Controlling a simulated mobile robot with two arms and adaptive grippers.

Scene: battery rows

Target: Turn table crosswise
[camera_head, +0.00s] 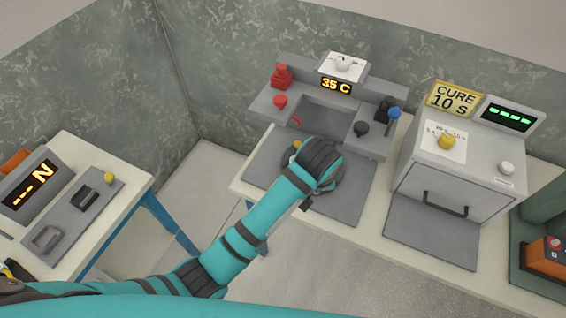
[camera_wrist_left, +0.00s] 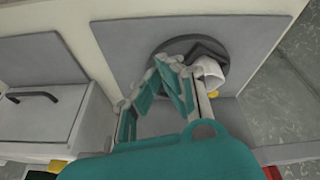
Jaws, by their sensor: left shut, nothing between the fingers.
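The turntable, a dark round disc, shows in the left wrist view (camera_wrist_left: 176,46) on a grey plate, with a raised black angled piece (camera_wrist_left: 208,47) on it. A white rounded piece (camera_wrist_left: 209,74) is beside my right-hand finger in that view; I cannot tell whether they touch. My left gripper (camera_wrist_left: 165,75) is shut and empty over the near edge of the disc. In the head view my left gripper (camera_head: 320,165) and wrist cover most of the turntable (camera_head: 330,201); only its rim shows. My right gripper is out of view.
Behind the grey plate (camera_head: 345,210) stands a station with a "35 C" display (camera_head: 337,87), red and black parts. To its right is a "CURE 10 s" oven (camera_head: 455,165) with a handle. A separate table (camera_head: 128,190) stands left, across a floor gap.

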